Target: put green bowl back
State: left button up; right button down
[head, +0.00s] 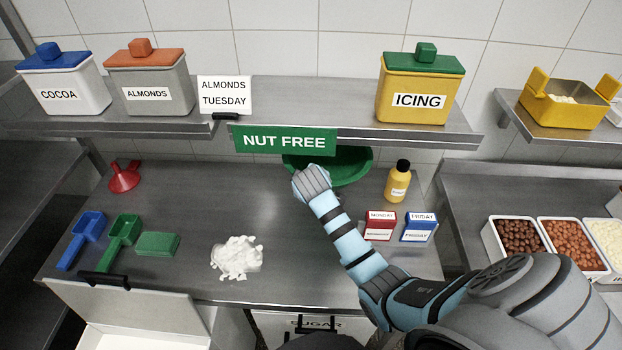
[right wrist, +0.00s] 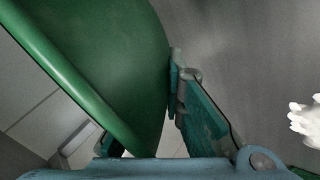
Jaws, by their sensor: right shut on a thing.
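The green bowl (head: 352,164) is at the back of the steel table, under the shelf, partly hidden by the green NUT FREE sign (head: 285,141). My right gripper (head: 312,180) is at the bowl's near left side, and its fingertips are hidden in the head view. In the right wrist view the bowl (right wrist: 90,60) fills the upper left, and the gripper (right wrist: 170,95) is shut on its wall. I cannot tell whether the bowl rests on the table. My left gripper is not in view.
A white pile (head: 238,258) lies mid-table. A yellow bottle (head: 398,181) and red (head: 380,225) and blue (head: 419,227) labelled boxes stand right of my arm. Blue (head: 83,236) and green (head: 122,238) scoops lie left. The overhead shelf (head: 300,105) holds lidded bins.

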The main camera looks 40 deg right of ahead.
jog(key=shift+s+d, duration=0.1)
jog(key=shift+s, duration=0.1)
jog(key=shift+s+b, duration=0.3)
jog(key=shift+s, duration=0.3)
jog(key=f+b, duration=0.1)
jog(key=f, duration=0.1)
jog(key=f+b, duration=0.2)
jog(key=f, duration=0.1)
jog(key=f+b, duration=0.1)
jog(key=f, duration=0.2)
jog(key=shift+w+f, duration=0.25)
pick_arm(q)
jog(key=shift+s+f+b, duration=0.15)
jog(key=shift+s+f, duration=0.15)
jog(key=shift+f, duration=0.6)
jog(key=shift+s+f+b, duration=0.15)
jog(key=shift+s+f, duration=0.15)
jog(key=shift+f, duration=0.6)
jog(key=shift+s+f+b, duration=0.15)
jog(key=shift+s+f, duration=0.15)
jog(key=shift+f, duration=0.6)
pick_arm(e)
jog(key=shift+f, duration=0.6)
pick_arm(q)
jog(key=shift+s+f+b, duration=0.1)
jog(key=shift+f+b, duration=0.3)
pick_arm(e)
jog(key=shift+f, duration=0.7)
jog(key=c, duration=1.6)
grip_release()
